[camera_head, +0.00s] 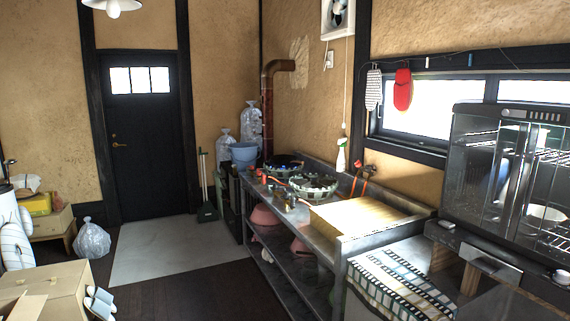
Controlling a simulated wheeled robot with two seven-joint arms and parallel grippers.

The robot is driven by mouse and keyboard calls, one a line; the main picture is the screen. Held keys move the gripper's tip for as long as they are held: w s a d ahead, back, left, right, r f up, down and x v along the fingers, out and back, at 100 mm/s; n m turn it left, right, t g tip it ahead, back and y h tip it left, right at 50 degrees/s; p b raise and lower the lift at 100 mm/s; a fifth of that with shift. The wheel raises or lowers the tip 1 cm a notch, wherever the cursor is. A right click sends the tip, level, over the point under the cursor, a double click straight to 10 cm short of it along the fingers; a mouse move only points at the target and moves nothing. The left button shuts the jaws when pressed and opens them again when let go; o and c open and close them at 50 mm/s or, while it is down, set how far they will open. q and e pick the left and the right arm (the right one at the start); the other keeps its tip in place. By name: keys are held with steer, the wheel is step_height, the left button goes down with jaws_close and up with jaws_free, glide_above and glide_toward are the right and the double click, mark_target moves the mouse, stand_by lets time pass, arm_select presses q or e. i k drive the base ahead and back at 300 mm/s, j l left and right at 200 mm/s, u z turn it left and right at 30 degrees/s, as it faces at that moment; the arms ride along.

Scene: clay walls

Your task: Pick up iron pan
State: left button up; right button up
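A dark round shape (287,161) at the far end of the metal counter (335,238) could be the iron pan, but it is too small to tell for sure. A second round thing with a light, patterned rim (313,182) sits nearer on the same counter, and I cannot tell whether it is a pan or a burner. Neither of my grippers shows in the camera_head view, so I cannot see whether they hold anything.
The counter has a lower shelf with pink bowls (264,215). A glass-doored cabinet (512,175) stands at the right. A cardboard box (52,290) and a plastic bag (92,240) lie at the left. The dark floor (195,292) between them is mostly clear up to the door (146,140).

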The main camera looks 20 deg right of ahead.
mark_target(280, 159)
steer(key=i, duration=2.8)
